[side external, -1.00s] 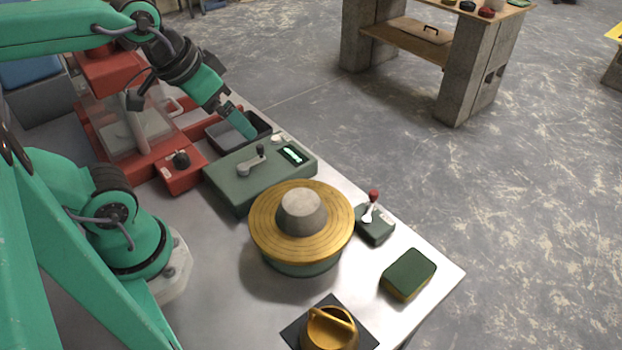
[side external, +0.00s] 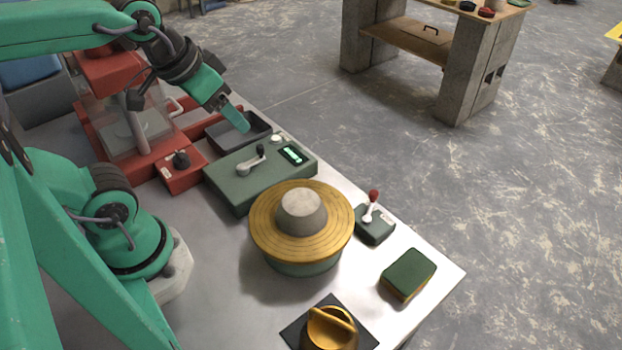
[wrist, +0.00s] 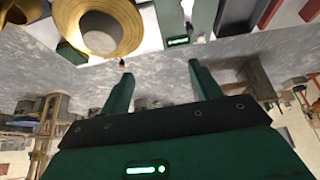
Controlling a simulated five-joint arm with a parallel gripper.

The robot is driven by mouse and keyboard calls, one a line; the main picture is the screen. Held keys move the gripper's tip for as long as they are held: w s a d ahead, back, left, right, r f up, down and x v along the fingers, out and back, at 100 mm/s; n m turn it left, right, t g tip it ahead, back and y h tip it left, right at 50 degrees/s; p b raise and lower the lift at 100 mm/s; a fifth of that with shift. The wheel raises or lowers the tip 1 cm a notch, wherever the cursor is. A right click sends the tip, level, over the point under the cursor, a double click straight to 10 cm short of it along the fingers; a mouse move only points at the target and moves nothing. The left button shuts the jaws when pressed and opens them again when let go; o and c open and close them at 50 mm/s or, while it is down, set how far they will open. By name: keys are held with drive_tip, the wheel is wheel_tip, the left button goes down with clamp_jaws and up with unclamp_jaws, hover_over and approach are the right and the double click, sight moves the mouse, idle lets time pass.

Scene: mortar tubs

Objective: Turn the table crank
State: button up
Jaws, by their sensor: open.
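The crank (side external: 253,160) is a small pale arm with a dark knob, on top of a green control box (side external: 225,182) with a lit display (side external: 291,154). The box also shows upside down at the top of the wrist view (wrist: 204,18). A round turntable (side external: 268,240) with a yellow grooved top and a grey cone-shaped lump (side external: 302,212) stands beside the box. My gripper (side external: 241,122) is in the air over the grey tray, behind the crank and apart from it. In the wrist view its two green fingers (wrist: 159,75) are spread with nothing between them.
A grey tray (side external: 262,124) and a red machine (side external: 150,158) with a clear guard lie behind the box. A small lever box (side external: 374,228), a green and yellow sponge (side external: 408,274) and a yellow handled piece (side external: 328,329) are nearer the front. The table's right edge is close.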

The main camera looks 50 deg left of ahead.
drive_tip(key=shift+w+a+n, duration=0.1)
drive_tip(key=shift+w+n, duration=0.1)
drive_tip(key=shift+n, duration=0.1)
drive_tip(key=c, duration=0.4)
drive_tip(key=shift+w+a+f+n, duration=0.1)
drive_tip(key=shift+w+f+n, duration=0.1)
drive_tip(key=shift+n, duration=0.1)
drive_tip(key=n+g, duration=0.5)
drive_tip(key=n, duration=1)
hover_over(259, 146)
drive_tip(key=shift+s+f, duration=0.1)
drive_tip(key=shift+f, duration=4)
drive_tip(key=shift+f, duration=0.15)
drive_tip(key=shift+f, duration=3.75)
clamp_jaws()
